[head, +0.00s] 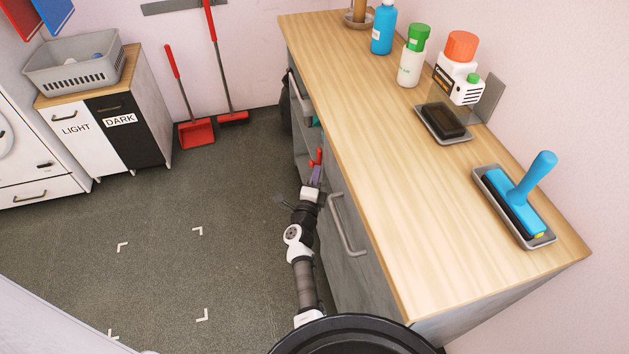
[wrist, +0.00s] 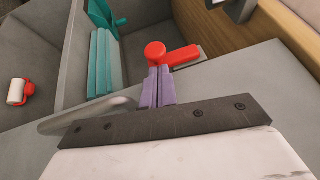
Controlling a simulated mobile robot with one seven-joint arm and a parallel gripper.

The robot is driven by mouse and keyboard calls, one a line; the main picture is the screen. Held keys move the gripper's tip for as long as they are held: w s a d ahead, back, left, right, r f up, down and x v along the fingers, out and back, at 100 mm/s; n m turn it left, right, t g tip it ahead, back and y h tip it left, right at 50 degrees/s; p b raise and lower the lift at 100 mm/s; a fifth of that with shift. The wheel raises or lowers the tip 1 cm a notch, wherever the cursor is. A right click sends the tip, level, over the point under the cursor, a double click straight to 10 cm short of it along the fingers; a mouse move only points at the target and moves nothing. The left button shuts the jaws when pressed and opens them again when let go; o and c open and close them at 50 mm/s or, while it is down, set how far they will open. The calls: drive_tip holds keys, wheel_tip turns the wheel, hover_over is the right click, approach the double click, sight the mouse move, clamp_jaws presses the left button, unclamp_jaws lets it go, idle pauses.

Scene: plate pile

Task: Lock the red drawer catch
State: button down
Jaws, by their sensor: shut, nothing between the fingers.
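The red drawer catch (wrist: 185,57) has a round knob at its left end and a bar reaching right to a small metal plate, in the wrist view. In the head view the catch (head: 318,157) is a small red shape at the counter's left side. My gripper (wrist: 157,78) has its purple fingers shut together with nothing between them. The fingertips are right at the knob's near side; I cannot tell whether they touch it. In the head view my gripper (head: 316,173) is just below the catch. The fingers hide a little of the catch's near side.
A curved grey handle (wrist: 85,118) lies left of my fingers. The wooden counter (head: 400,200) overhangs on the right. Grey floor (head: 160,240) is open on the left.

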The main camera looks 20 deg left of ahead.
drive_tip(key=shift+f, duration=0.1)
drive_tip(key=shift+w+a+f+b, duration=0.4)
drive_tip(key=shift+w+b, duration=0.15)
drive_tip(key=shift+b, duration=0.1)
drive_tip(key=shift+s, duration=0.1)
drive_tip(key=s+d+f+b, duration=0.1)
drive_tip(key=s, duration=1.2)
drive_tip(key=shift+s+d+f, duration=0.2)
drive_tip(key=shift+f, duration=0.2)
drive_tip(key=shift+w, duration=0.1)
